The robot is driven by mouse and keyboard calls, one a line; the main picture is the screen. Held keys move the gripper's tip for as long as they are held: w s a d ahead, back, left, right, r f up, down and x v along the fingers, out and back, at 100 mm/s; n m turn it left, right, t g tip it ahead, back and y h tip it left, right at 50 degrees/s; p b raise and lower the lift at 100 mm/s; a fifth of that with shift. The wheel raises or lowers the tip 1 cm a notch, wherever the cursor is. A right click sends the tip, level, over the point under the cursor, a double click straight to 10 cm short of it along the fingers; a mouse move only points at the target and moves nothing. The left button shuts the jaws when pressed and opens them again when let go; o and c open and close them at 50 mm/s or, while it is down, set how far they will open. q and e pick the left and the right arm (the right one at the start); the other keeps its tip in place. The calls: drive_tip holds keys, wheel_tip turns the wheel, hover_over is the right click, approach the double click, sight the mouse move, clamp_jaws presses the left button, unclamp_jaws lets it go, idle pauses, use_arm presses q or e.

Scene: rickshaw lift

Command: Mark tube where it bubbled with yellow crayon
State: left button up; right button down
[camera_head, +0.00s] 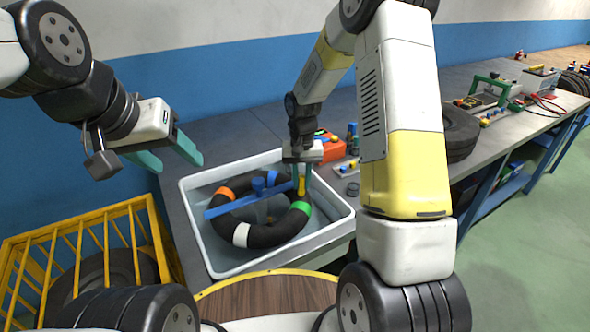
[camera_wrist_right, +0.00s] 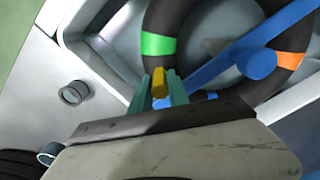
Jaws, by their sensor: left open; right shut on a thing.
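The tube (camera_head: 271,235) is a black ring with orange, green, white and blue bands. It lies in a white tray (camera_head: 343,223) under a blue bar (camera_head: 225,207), and the tube also shows in the right wrist view (camera_wrist_right: 160,20). My right gripper (camera_head: 302,183) is shut on the yellow crayon (camera_head: 301,187), pointing down over the tube near the green band. The crayon shows between the fingers in the right wrist view (camera_wrist_right: 158,82); whether its tip touches the tube I cannot tell. My left gripper (camera_head: 175,157) is open and empty, above and left of the tray.
A yellow cage (camera_head: 98,240) with a tyre stands left of the tray. A red box (camera_head: 331,150) and small items sit behind the tray on the grey bench. A black tyre (camera_head: 461,132) lies to the right. A round wooden top (camera_head: 262,298) is in front.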

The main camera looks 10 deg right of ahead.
drive_tip(key=shift+s, duration=0.1)
idle(0.3)
drive_tip(key=shift+s+a+f, duration=0.15)
drive_tip(key=shift+s, duration=0.85)
drive_tip(key=shift+w, duration=0.15)
drive_tip(key=shift+w, duration=1)
drive_tip(key=shift+s, duration=0.1)
drive_tip(key=shift+s, duration=0.5)
